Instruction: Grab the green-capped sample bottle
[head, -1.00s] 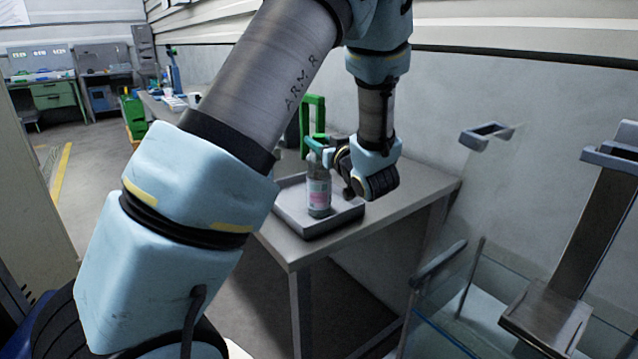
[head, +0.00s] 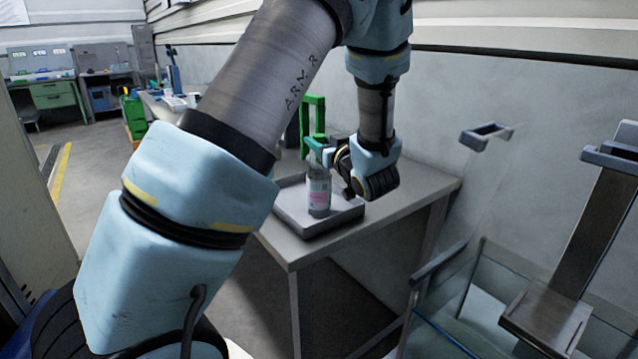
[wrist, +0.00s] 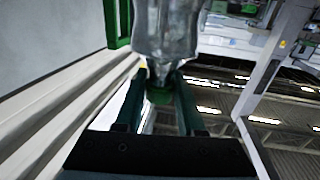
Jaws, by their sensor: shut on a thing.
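The sample bottle (head: 319,190) is clear with a pale pink and white label, and it stands upright over the grey tray (head: 291,226) on the table. My gripper (head: 322,152) comes in from the right at its top and is shut on it. In the wrist view the bottle (wrist: 165,38) lies between the fingertips of my gripper (wrist: 160,82), with its green cap (wrist: 159,96) between the two fingers. In the head view the cap is largely hidden by the fingers. I cannot tell whether the bottle's base touches the tray.
A green frame (head: 312,115) stands just behind the tray. The table (head: 408,198) has bare room right of the tray. A glass-walled case (head: 470,290) and a metal stand (head: 560,290) are at the right. The wall (head: 520,90) runs close behind the table.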

